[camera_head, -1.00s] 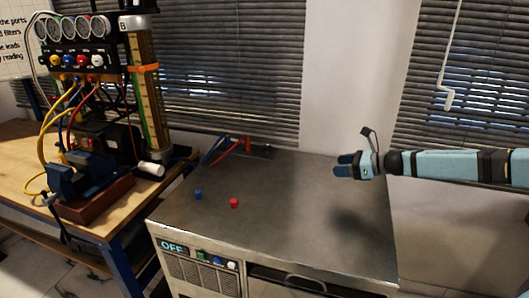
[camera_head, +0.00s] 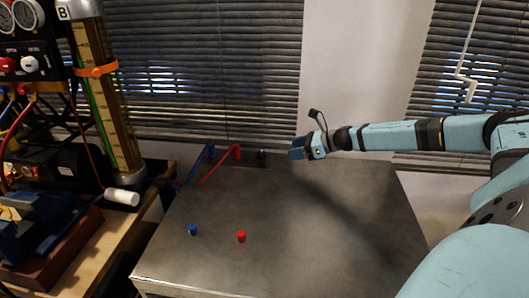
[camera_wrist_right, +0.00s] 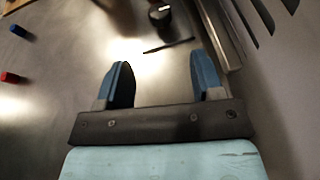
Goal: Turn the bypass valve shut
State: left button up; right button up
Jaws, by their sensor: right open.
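A small black knob (camera_head: 262,156) stands at the back edge of the metal bench, right of the red and blue hose ends; it may be the bypass valve, but no label is readable. In the right wrist view the black knob (camera_wrist_right: 160,15) has a pale mark on it, and a thin dark bar (camera_wrist_right: 168,45) lies near it. My right gripper (camera_head: 297,149) is above the back of the bench, to the right of the knob. Its two blue fingers (camera_wrist_right: 158,68) are apart with nothing between them. My left gripper is not in view.
A blue cap (camera_head: 193,230) and a red cap (camera_head: 241,237) stand on the metal bench (camera_head: 330,240). The gauge rig with its tall column (camera_head: 108,120) stands at left, beside a white cylinder (camera_head: 122,196). Blinds (camera_head: 220,70) hang behind. The bench's middle is clear.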

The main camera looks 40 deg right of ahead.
aim_at(267, 161)
jog(key=p+x, duration=0.1)
jog(key=x, duration=1)
jog(key=shift+w+f, duration=0.1)
jog(key=shift+w, duration=0.05)
jog(key=c, duration=0.9)
